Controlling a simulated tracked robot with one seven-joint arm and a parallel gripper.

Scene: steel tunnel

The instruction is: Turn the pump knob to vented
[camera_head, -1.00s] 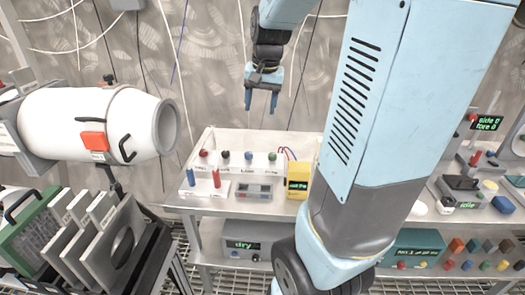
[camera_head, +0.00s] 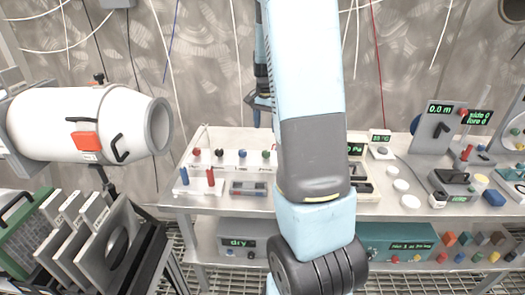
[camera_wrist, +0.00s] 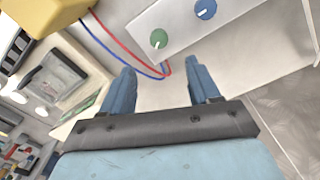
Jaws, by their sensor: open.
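A white knob panel (camera_head: 230,165) on the steel bench carries a row of knobs: red (camera_head: 197,153), black (camera_head: 220,153), blue (camera_head: 243,154) and green (camera_head: 266,154). The labels are too small to read, so I cannot tell which is the pump knob or its setting. In the wrist view, the green knob (camera_wrist: 158,39) and blue knob (camera_wrist: 205,8) show white pointer marks. My gripper (camera_wrist: 162,75) is open and empty, its fingers pointing toward the panel, apart from the knobs.
A yellow box (camera_wrist: 45,15) stands beside the panel, with red and blue cables (camera_wrist: 125,50) between them. Red and blue upright pegs (camera_head: 211,177) stand in front. A white cylinder (camera_head: 90,120) is at left; white discs (camera_head: 401,185) lie right of my arm.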

